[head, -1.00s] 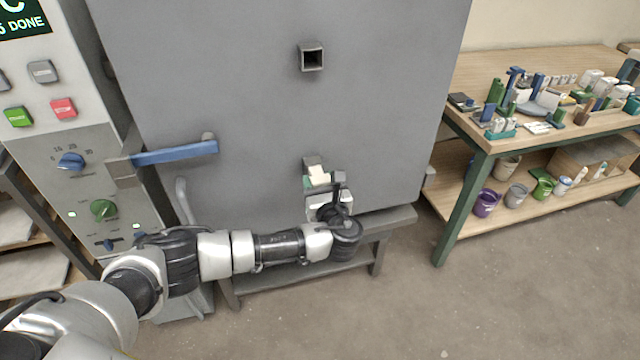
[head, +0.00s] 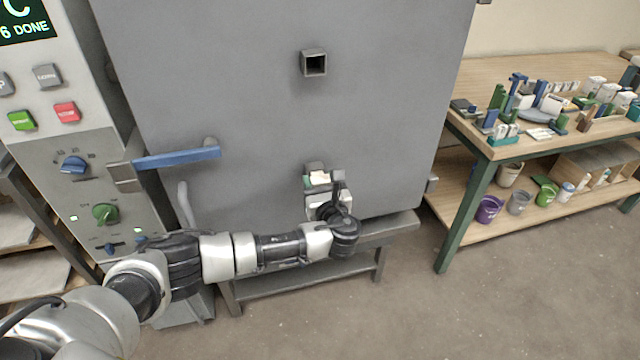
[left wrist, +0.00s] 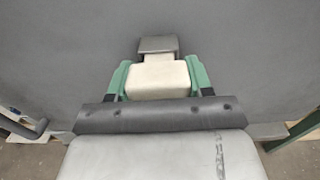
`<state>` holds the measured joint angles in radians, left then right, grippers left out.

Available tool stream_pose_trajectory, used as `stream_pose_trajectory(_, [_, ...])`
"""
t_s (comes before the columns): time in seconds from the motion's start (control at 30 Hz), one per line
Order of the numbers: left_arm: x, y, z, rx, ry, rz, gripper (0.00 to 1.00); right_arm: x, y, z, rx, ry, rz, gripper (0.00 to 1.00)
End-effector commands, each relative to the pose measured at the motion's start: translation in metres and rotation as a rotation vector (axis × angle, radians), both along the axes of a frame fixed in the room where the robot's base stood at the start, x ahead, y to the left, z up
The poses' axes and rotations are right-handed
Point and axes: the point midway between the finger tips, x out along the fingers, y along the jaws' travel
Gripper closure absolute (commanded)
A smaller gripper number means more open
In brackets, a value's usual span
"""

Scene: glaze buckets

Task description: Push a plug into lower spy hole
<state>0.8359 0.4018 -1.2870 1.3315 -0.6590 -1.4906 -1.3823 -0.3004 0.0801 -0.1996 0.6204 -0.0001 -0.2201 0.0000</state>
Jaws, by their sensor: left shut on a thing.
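My left gripper (head: 319,180) has green fingers and is shut on a cream block-shaped plug (head: 318,177). The left wrist view shows the plug (left wrist: 150,78) between both fingers (left wrist: 158,82). The lower spy hole (head: 314,167), a dark grey square frame on the grey kiln door, is right in front of the plug. Its frame (left wrist: 157,44) shows just beyond the plug in the left wrist view. The plug hides the opening, so I cannot tell whether its tip is inside. The upper spy hole (head: 314,63) is open and empty. My right gripper is not in view.
The kiln door (head: 250,100) has a blue handle (head: 178,157) on the left. A control panel (head: 50,160) stands further left. A wooden workbench (head: 485,80) with tools and buckets is at the right. The floor (head: 480,310) in front is clear.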

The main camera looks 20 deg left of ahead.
Motion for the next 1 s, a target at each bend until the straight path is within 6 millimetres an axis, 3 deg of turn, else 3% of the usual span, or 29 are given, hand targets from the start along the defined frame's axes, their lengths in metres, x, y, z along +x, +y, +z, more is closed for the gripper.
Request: stream_pose_trajectory(1.0, [0.014,0.009,0.0,-0.001,-0.001,0.0,0.75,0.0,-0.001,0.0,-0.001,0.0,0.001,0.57])
